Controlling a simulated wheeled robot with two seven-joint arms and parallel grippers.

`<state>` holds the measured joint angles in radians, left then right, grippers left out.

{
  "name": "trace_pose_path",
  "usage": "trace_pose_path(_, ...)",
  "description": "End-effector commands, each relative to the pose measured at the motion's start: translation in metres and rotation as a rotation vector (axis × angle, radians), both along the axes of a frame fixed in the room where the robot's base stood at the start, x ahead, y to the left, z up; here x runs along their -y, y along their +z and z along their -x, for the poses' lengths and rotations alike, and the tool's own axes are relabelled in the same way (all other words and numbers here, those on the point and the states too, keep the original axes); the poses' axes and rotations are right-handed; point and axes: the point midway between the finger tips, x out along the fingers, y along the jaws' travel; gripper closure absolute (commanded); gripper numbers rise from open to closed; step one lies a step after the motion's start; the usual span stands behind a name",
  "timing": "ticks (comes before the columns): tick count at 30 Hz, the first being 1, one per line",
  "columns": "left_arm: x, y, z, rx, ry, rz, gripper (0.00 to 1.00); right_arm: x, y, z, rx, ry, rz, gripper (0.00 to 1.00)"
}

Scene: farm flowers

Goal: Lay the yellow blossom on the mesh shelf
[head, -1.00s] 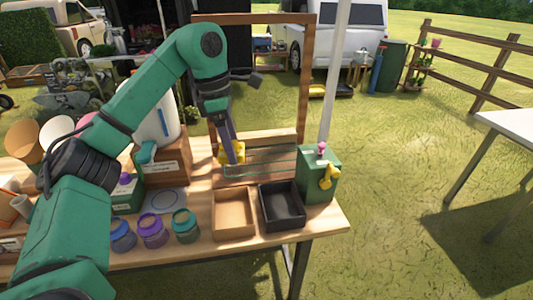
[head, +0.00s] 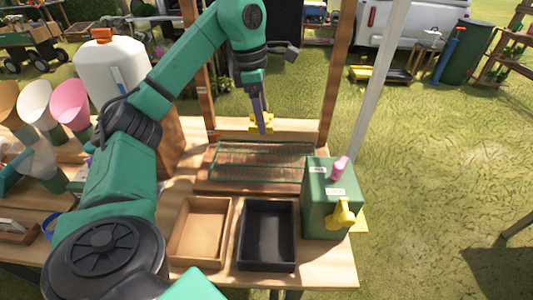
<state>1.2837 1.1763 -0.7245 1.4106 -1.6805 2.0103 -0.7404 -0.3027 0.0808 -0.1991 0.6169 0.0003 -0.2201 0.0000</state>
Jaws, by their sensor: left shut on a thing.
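My left gripper (head: 262,116) points down and is shut on the yellow blossom (head: 269,126). The blossom is partly hidden behind the fingers. It appears above the back edge of the mesh shelf (head: 235,160); I cannot tell whether it touches anything. The mesh shelf is a green wire grid over a wooden base inside an upright wooden frame, and its visible surface is bare. My right gripper is not in view.
A green box (head: 329,205) with a yellow tap and a pink knob stands right of the shelf. A tan tray (head: 202,231) and a black tray (head: 268,236), both empty, sit in front. A white jug (head: 108,75) and cones (head: 70,103) are at left.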

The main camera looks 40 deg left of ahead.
Motion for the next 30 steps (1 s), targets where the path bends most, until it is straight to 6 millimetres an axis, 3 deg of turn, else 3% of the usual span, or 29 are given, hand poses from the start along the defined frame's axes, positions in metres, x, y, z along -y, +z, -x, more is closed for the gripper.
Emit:
trace_pose_path(1, 0.0, -0.031, 0.0, -0.005, -0.001, 0.0, 0.83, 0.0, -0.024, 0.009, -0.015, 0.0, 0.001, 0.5)
trace_pose_path(3, 0.0, -0.05, 0.0, -0.007, 0.0, -0.002, 0.83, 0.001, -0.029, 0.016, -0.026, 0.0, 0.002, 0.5)
trace_pose_path(6, -0.001, -0.07, 0.001, -0.006, 0.001, -0.002, 0.83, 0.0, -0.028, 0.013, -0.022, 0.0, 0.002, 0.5)
trace_pose_path(12, 0.0, -0.102, 0.0, -0.005, 0.001, -0.001, 0.83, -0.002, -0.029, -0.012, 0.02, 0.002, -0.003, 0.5)
trace_pose_path(15, 0.0, -0.12, 0.0, -0.003, 0.0, -0.001, 0.83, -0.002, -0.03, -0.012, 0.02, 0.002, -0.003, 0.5)
trace_pose_path(26, 0.0, -0.127, -0.001, 0.0, -0.001, 0.0, 0.83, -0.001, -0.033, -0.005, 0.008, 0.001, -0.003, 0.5)
trace_pose_path(27, 0.0, -0.126, -0.001, 0.0, -0.001, 0.0, 0.17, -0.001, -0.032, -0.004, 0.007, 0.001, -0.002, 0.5)
trace_pose_path(29, 0.0, -0.126, -0.001, 0.0, -0.001, 0.0, 0.0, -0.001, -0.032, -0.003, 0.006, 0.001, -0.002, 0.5)
trace_pose_path(30, 0.0, -0.126, -0.001, 0.0, -0.001, 0.0, 0.0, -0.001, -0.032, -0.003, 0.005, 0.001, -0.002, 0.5)
